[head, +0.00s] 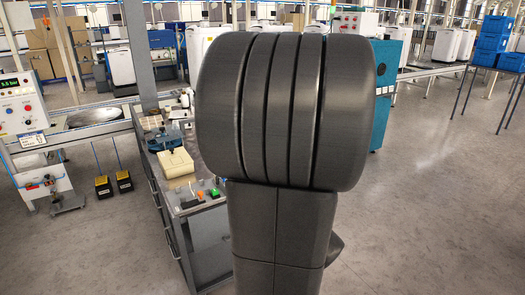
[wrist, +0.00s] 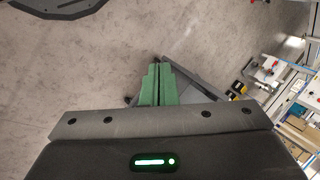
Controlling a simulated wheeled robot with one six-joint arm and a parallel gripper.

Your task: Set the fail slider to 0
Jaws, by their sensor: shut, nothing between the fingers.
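I cannot make out the fail slider in either view. A workbench (head: 208,222) in the head view carries small green and orange controls at its near end, too small to tell apart as a slider. A white control panel (head: 20,105) with a display and a red button stands at the far left. My gripper (wrist: 158,68) shows in the wrist view as two green fingers pressed together, empty, above the grey floor. It is apart from any panel or bench. In the head view my dark arm hides the middle of the scene and the gripper does not show.
A cream block (head: 176,163) and a blue device (head: 172,137) sit on the workbench. Two black-and-yellow pedals (head: 114,183) lie on the floor at left. Blue crates (head: 492,40) are stacked at the far right. Open floor (head: 430,200) spreads on the right.

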